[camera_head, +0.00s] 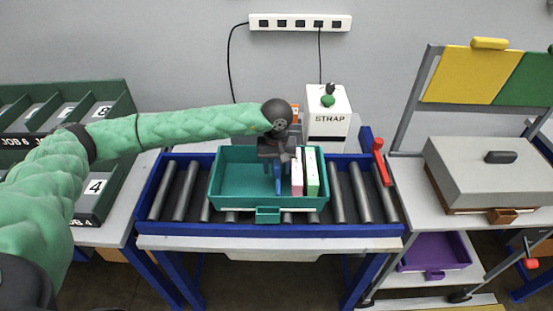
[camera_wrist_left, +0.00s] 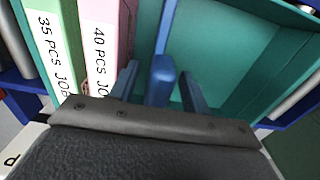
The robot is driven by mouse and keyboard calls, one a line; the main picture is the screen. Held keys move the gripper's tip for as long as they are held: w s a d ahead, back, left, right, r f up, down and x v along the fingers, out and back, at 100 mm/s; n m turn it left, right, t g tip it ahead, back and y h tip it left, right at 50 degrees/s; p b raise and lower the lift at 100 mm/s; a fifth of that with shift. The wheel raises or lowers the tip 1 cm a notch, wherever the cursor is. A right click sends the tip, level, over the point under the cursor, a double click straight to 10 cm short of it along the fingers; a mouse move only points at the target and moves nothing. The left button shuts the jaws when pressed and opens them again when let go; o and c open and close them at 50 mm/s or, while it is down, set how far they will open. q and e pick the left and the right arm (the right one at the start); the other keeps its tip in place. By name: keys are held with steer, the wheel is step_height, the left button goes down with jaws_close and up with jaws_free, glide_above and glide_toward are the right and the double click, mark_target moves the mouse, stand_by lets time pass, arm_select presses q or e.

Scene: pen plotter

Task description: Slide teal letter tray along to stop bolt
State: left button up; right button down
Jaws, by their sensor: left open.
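The teal letter tray (camera_head: 232,204) sits on the roller conveyor, left of its right end. A pink-edged pack (camera_head: 297,176) and a green-edged pack (camera_head: 311,176) stand upright in its right part. My left gripper (camera_head: 277,178) reaches down into the tray, left of the packs. In the left wrist view its open fingers (camera_wrist_left: 160,88) stand on either side of a blue upright piece (camera_wrist_left: 161,72), with gaps visible. A red handle (camera_head: 381,163) on a blue post at the conveyor's right end may be the stop bolt. My right gripper is not in view.
The conveyor (camera_head: 270,230) has a blue frame, with bare rollers (camera_head: 360,190) on both sides of the tray. A STRAP machine (camera_head: 328,115) stands behind it. Green job bins (camera_head: 118,110) stand left; a grey lidded box (camera_head: 485,170) sits right. A purple bin (camera_head: 437,250) is below.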

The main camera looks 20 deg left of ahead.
arm_select(q)
steer(key=shift+f, duration=0.1)
steer(key=shift+c, duration=0.2)
jaws_close()
